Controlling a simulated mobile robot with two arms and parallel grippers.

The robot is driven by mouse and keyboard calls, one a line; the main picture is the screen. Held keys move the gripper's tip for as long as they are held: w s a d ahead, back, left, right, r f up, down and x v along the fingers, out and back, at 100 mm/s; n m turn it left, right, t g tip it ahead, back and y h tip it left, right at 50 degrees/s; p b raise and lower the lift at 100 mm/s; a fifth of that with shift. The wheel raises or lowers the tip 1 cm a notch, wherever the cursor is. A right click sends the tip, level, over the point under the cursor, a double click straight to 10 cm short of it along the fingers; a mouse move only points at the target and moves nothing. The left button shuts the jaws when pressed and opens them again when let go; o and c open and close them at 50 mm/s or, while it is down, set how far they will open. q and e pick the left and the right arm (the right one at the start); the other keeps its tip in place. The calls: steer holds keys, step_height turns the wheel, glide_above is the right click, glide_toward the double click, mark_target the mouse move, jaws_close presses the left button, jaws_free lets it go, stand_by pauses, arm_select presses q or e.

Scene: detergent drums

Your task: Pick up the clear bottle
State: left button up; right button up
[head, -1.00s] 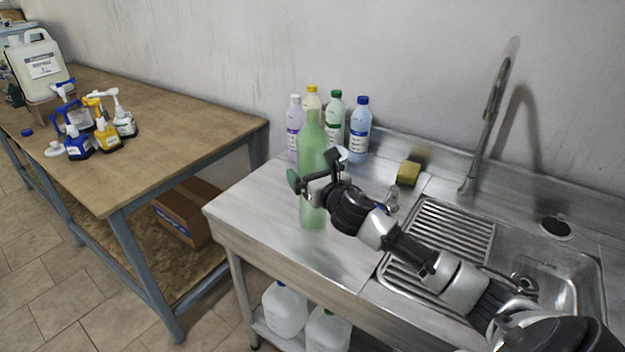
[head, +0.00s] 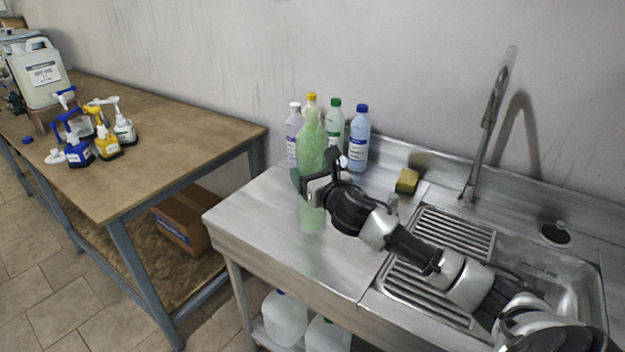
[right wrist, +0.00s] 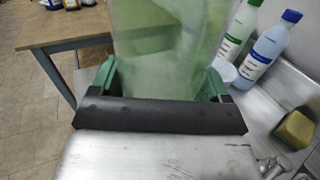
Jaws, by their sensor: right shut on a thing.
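The clear bottle (head: 312,138) is tall, see-through and green-tinted. It is upright over the left part of the steel counter, its base at or very near the surface. My right gripper (head: 313,188) comes in from the right and is shut around the bottle's middle. In the right wrist view the bottle (right wrist: 168,55) stands between the two green fingers (right wrist: 160,82). The gripper hides part of the bottle's body. My left gripper is not in view.
Several capped bottles, one blue (head: 358,138), stand behind the clear bottle by the wall. A yellow sponge (head: 407,181) lies right of them, before the sink (head: 575,275). A wooden table (head: 170,140) with spray bottles stands left. The counter's front left (head: 260,215) is bare.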

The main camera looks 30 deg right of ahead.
step_height(320, 180, up, 3)
steer(key=shift+d+f, duration=0.1)
steer(key=shift+f, duration=0.05)
steer(key=s+d+r+b, duration=0.2)
steer(key=s+d+r, duration=0.3)
steer(key=d, duration=0.5)
steer(key=shift+s+r, duration=0.3)
steer(key=shift+r, duration=0.25)
